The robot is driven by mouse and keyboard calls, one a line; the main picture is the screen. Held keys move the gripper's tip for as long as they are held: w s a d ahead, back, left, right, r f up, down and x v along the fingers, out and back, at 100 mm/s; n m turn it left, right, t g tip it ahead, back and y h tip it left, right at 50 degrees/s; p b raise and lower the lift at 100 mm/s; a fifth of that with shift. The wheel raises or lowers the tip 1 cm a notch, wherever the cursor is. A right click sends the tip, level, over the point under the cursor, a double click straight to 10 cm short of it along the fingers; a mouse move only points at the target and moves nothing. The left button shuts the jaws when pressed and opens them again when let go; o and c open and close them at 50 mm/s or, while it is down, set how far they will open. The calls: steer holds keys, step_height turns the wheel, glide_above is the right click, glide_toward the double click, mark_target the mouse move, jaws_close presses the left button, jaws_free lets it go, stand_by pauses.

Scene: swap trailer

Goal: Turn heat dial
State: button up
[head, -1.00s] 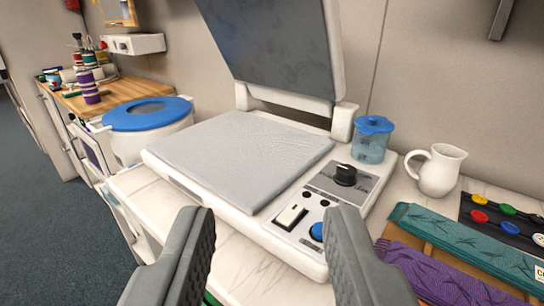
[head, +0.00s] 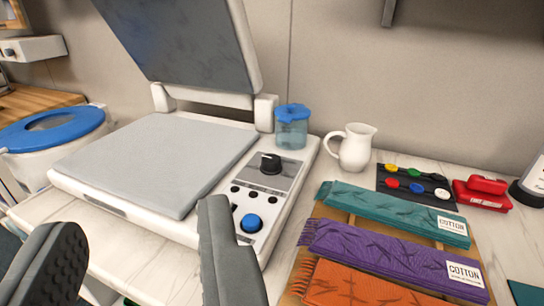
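The heat press (head: 160,160) stands on the counter with its dark upper plate (head: 180,40) raised. The black heat dial (head: 271,163) sits on the control panel at the press's right side. A blue round button (head: 251,223) and small black knobs lie nearer me on the same panel. My gripper (head: 140,250) is open and empty, its two grey fingers wide apart in the foreground. The right finger covers part of the panel's near end. The dial is beyond the right fingertip, up and to the right, and not touched.
A blue-lidded clear jar (head: 291,128) stands behind the dial, with a white pitcher (head: 352,147) to its right. Folded teal (head: 395,212), purple (head: 392,250) and orange cloths (head: 370,286) lie right of the press. A blue-rimmed white tub (head: 50,140) is at left.

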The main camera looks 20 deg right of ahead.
steer(key=o, duration=0.5)
steer(key=shift+w, duration=0.15)
steer(key=n+g, duration=0.1)
steer(key=g, duration=1.2)
glide_above(272, 158)
steer(key=s, duration=0.7)
steer(key=x, duration=1.8)
steer(key=shift+s+f, duration=0.1)
steer(key=shift+f, duration=0.05)
steer(key=c, duration=1)
